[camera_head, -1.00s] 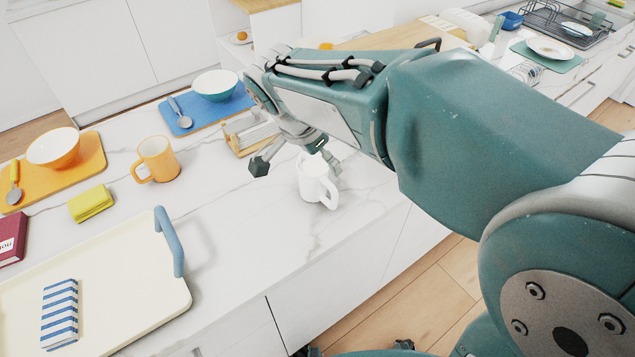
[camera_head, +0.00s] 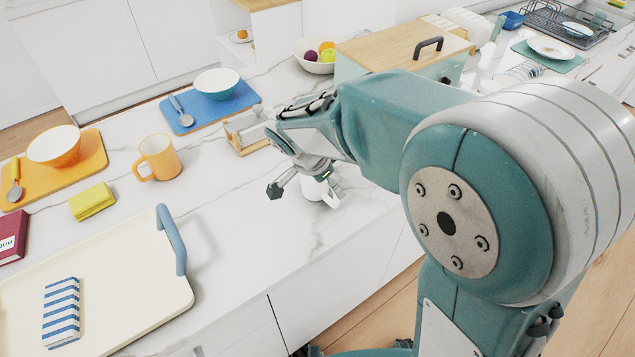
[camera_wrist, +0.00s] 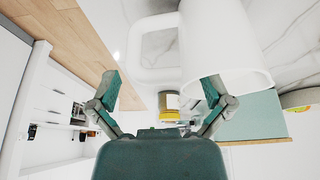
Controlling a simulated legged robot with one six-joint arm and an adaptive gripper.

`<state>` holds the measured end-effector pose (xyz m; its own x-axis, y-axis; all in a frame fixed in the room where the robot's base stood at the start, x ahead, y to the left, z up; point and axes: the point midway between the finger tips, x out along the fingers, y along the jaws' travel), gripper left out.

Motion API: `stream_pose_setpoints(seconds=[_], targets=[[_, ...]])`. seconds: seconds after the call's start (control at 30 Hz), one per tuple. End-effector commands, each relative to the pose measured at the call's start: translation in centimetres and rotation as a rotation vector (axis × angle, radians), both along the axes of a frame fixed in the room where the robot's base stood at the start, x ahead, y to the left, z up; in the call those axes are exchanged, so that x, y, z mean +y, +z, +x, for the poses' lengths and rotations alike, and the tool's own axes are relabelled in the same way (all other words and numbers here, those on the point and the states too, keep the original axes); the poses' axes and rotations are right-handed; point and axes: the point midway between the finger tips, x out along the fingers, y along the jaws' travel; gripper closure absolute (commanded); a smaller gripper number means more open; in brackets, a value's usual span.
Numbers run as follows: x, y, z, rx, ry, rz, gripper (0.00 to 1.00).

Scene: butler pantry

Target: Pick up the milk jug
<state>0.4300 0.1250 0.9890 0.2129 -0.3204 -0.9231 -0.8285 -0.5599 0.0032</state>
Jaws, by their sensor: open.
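The white milk jug (camera_head: 313,190) stands on the marble counter near its front edge. In the head view my gripper (camera_head: 304,186) is over it and hides its upper part. In the wrist view the jug's white body (camera_wrist: 228,40) fills the upper right, and its square handle (camera_wrist: 137,48) extends left above the gap between the fingers. My gripper (camera_wrist: 161,90) is open and empty, with the right fingertip overlapping the jug's edge in the picture. I cannot tell whether it touches.
A cream tray (camera_head: 120,310) with a blue handle lies at the front left. An orange mug (camera_head: 160,157), a yellow sponge (camera_head: 92,201) and a blue board (camera_head: 185,120) are left of the jug. A wooden-topped box (camera_head: 390,48) stands behind.

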Motion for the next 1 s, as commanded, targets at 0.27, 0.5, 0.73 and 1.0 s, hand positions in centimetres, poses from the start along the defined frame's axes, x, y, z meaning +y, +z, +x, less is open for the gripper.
stream_pose_setpoints(seconds=[0.27,0.5,0.73,1.0], targets=[[-0.2,-0.8,0.2,-0.001,0.0,0.001,0.0],[-0.1,-0.8,0.2,-0.001,0.0,-0.001,0.79],[-0.1,-0.7,0.2,-0.002,0.001,0.001,0.79],[-0.1,1.4,0.2,-0.006,0.0,0.003,0.79]])
